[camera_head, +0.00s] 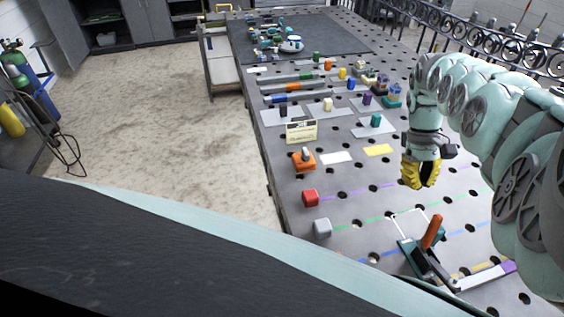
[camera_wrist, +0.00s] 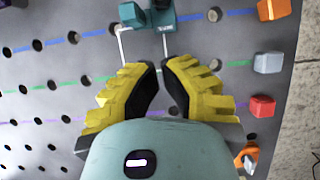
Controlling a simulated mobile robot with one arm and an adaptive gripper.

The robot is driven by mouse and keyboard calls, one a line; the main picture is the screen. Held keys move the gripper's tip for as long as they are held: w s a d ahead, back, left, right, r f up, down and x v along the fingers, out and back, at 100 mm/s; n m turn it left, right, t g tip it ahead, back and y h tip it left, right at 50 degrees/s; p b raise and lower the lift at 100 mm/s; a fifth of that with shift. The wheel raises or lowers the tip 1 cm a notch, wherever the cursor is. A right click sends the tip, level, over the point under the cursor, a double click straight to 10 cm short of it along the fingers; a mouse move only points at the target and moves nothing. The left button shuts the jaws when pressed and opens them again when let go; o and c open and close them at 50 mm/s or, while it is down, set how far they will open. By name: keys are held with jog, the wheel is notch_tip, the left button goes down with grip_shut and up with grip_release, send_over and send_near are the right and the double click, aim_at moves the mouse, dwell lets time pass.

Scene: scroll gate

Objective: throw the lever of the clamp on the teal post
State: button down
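The clamp stands on the bench near the front in the head view, with an orange lever (camera_head: 433,232) standing up at a tilt. Its teal part (camera_head: 408,250) carries thin metal rods. In the wrist view, teal parts (camera_wrist: 160,14) and two thin rods show at the top edge; the orange lever is not clearly seen there. My gripper (camera_head: 420,183) has yellow ribbed fingers and points down above the bench, behind the clamp in the head view and apart from it. In the wrist view, the fingers (camera_wrist: 160,66) are apart with nothing between them.
A red block (camera_head: 310,197) and a grey block (camera_head: 322,228) sit along the bench's left edge, at the ends of coloured lines. An orange fixture (camera_head: 303,160) and a small sign (camera_head: 301,132) stand farther back. The perforated bench around the clamp is mostly clear.

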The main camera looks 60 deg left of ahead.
aim_at(432, 232)
jog(key=s+d+f+p, duration=0.2)
jog(key=d+f+p, duration=0.2)
jog(key=d+p, duration=0.1)
jog(key=shift+d+p, duration=0.25)
jog(key=shift+p, duration=0.25)
